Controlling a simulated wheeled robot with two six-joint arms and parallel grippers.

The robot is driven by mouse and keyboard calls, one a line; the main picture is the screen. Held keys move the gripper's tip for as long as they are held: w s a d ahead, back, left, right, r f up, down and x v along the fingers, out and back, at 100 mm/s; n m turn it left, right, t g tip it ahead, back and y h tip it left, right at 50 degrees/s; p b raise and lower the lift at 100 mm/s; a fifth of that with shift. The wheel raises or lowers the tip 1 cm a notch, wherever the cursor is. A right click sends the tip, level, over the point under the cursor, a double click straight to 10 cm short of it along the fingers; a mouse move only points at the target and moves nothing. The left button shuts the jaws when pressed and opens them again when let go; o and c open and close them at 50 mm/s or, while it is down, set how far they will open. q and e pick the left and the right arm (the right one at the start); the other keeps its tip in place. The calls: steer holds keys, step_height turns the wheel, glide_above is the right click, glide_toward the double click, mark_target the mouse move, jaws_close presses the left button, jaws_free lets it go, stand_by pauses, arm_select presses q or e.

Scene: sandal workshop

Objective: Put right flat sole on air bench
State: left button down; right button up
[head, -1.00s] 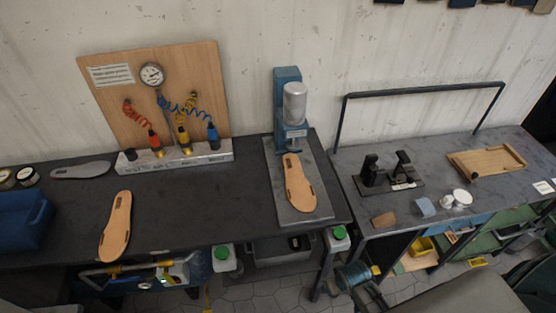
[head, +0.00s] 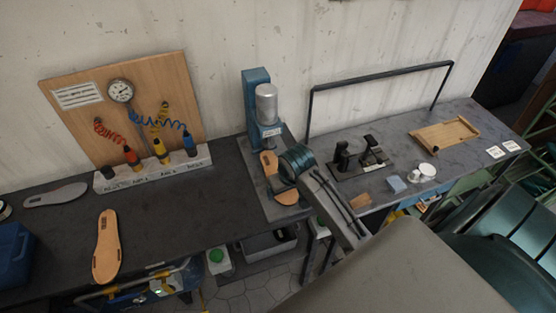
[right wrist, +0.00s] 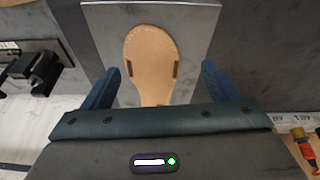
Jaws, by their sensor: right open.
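A tan flat sole (head: 287,197) lies on the grey base plate (head: 282,215) of the blue press, partly hidden by my right gripper. Another tan flat sole (head: 106,246) lies near the front of the dark air bench (head: 165,222), below the air tools. I cannot tell from its look which sole is the right one. My right gripper (head: 283,180) is over the sole on the press. In the right wrist view my gripper (right wrist: 160,70) is open, its blue fingers on either side of the tan sole (right wrist: 150,52), with gaps visible. My left gripper is not in view.
The blue press (head: 257,100) with its silver cylinder stands behind the sole. A grey sole (head: 56,194) and a blue bin (head: 14,255) are at the left. An air tool block (head: 155,168) stands at the back. The bench middle is clear.

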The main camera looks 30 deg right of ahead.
steer(key=shift+m, duration=0.7)
steer(key=w+d, duration=0.1)
steer(key=w, duration=0.1)
steer(key=w+d, duration=0.1)
steer(key=w, duration=0.2)
steer(key=w+d+r, duration=0.1)
steer(key=w, duration=0.2)
steer(key=shift+w+d, duration=0.1)
steer(key=shift+w, duration=0.05)
steer(key=shift+b+x, duration=0.3)
steer(key=shift+x, duration=3.2)
steer(key=shift+w, duration=0.1)
steer(key=shift+r, duration=0.1)
steer(key=c, duration=0.9)
steer(key=shift+s+a+r+p, duration=0.25)
steer(key=shift+s+r+p, duration=0.05)
steer(key=shift+s+r, duration=0.7)
